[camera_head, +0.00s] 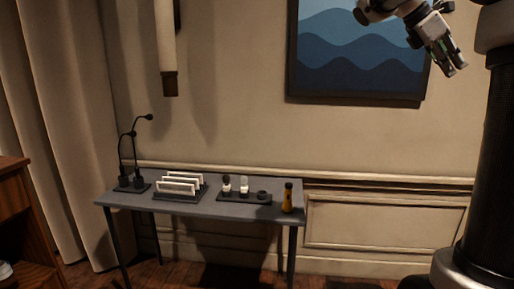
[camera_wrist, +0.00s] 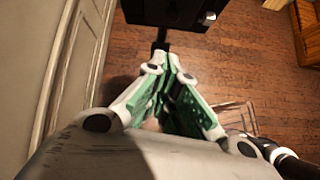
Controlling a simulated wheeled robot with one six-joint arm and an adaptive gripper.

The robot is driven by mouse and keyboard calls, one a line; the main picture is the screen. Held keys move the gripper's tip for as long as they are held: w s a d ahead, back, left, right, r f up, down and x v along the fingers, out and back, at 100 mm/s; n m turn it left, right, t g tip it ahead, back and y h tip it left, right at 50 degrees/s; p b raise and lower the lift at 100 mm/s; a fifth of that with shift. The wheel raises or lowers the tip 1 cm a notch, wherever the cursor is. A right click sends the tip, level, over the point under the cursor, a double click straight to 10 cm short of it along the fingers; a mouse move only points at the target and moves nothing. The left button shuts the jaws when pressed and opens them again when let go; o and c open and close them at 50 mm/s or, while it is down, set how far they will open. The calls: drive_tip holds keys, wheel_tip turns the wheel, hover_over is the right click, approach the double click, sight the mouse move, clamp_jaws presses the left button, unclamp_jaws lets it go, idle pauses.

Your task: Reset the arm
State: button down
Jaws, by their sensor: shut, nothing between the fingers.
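My gripper (camera_head: 455,66) is raised at the upper right of the head view, in front of the wall and to the right of the framed wave picture (camera_head: 362,48). It points down and to the right, well above the desk and apart from it. In the wrist view my gripper (camera_wrist: 172,62) shows its green-padded fingers with their tips together. It is shut and nothing is between the fingers.
A wooden cabinet (camera_head: 14,190) is at left. The air around my gripper looks clear.

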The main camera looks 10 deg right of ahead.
drive_tip(key=s+a+f+m+t+y, duration=0.1)
drive_tip(key=a+f+m+y, duration=0.1)
drive_tip(key=a+f+m, duration=0.35)
drive_tip(key=a+f+m+t+y, duration=0.2)
drive_tip(key=f, duration=0.7)
drive_tip(key=s+a+f+m+t+y, duration=0.3)
drive_tip(key=s+a+f, duration=0.8)
drive_tip(key=s, duration=0.4)
drive_tip(key=shift+s+a+m+t+y, duration=0.3)
drive_tip(key=shift+a+m+y, duration=0.45)
drive_tip(key=shift+m, duration=0.5)
drive_tip(key=shift+d+f, duration=0.1)
drive_tip(key=shift+d, duration=0.05)
